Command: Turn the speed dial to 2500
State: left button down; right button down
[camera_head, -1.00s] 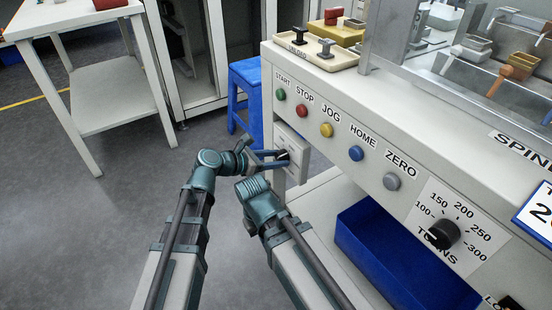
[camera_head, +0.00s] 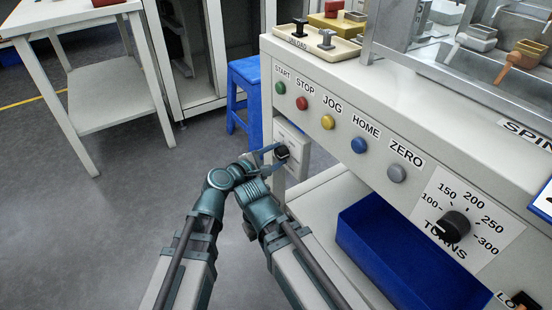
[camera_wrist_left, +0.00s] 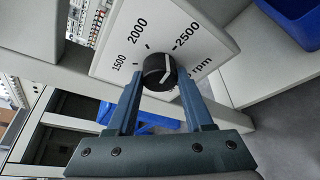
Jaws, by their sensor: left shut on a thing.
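The speed dial (camera_wrist_left: 158,73) is a round black knob with a white mark, on a white plate (camera_wrist_left: 215,50) reading 1500, 2000 and 2500 in the left wrist view. The mark lies on the knob's right side, towards the 2500 side; its exact alignment is hard to tell. My left gripper (camera_wrist_left: 160,88) has one blue finger on each side of the knob and is shut on it. In the head view the knob (camera_head: 282,152) sits low on the machine's left side, with my left gripper (camera_head: 276,157) at it. My right gripper is not visible.
Above and right of the dial is a panel with a row of coloured buttons, including the green one (camera_head: 280,88), and a separate turns dial (camera_head: 453,227). A blue bin (camera_head: 385,255) stands below. A blue stool (camera_head: 245,92) is behind the dial.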

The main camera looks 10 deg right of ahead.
pick_arm(q)
jog(key=shift+s+f+m+t+b, duration=0.1)
jog(key=shift+m+t+b, duration=0.3)
jog(key=shift+m, duration=0.2)
dwell(0.3)
jog(key=shift+c, duration=1.4)
grip_release()
